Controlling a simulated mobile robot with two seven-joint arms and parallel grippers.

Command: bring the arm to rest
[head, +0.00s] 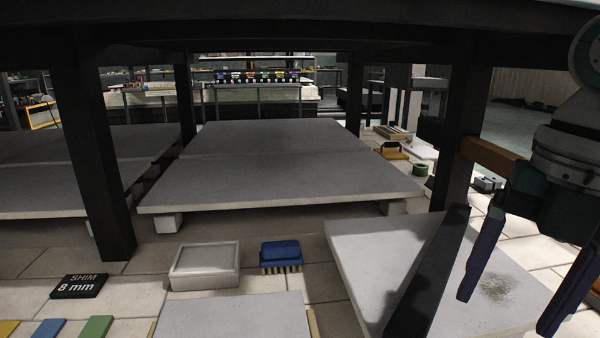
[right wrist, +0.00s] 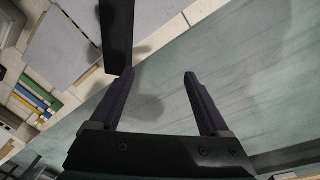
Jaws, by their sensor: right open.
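My right gripper (head: 505,314) comes in from the right in the head view. Its two dark purple fingers are apart with nothing between them. In the right wrist view the same gripper (right wrist: 160,74) is open and empty, above a grey-green streaked surface (right wrist: 240,65). In the head view the fingers show in front of a pale slab (head: 365,245) with a dark speckled patch. I cannot tell how high above it they are. My left gripper does not show.
Dark posts (head: 100,165) hold up a shelf overhead. A dark slanted bar (head: 428,275) stands just left of my right fingers. Large grey kiln slabs (head: 280,175) lie behind. A white box (head: 204,267), a blue brush (head: 281,254) and a black shim block (head: 79,286) sit in front.

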